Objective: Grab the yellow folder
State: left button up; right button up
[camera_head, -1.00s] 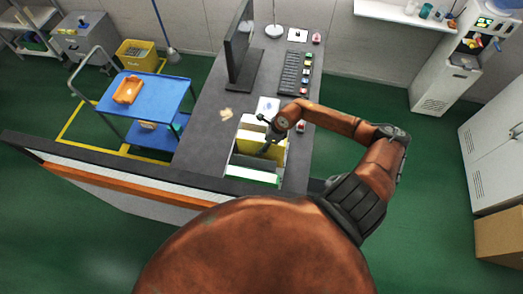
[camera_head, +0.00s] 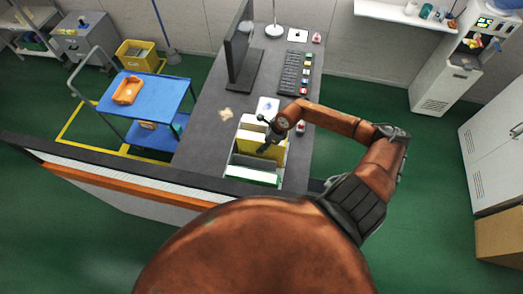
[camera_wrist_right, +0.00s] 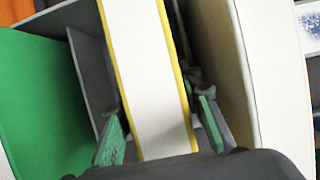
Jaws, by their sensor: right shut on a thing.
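The yellow folder (camera_head: 277,150) stands in a grey file holder on the desk; its pale spine with yellow edges (camera_wrist_right: 148,75) fills the middle of the right wrist view. My right gripper (camera_head: 264,148) reaches down onto it. In the right wrist view the green-padded fingers (camera_wrist_right: 160,130) lie on either side of the spine, shut on the folder. A cream folder (camera_wrist_right: 222,70) stands on one side of it and a green folder (camera_wrist_right: 40,95) on the other. The folder's lower part is hidden. My left gripper is not in view.
A monitor (camera_head: 239,45), a keyboard (camera_head: 295,72) and a lamp base (camera_head: 274,31) stand farther back on the desk (camera_head: 205,125). A low partition (camera_head: 110,170) runs along the near side. A blue cart (camera_head: 165,95) stands at left. The floor at right is open.

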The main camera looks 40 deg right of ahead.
grip_shut()
jog(key=shift+r, duration=0.15)
dwell(0.4)
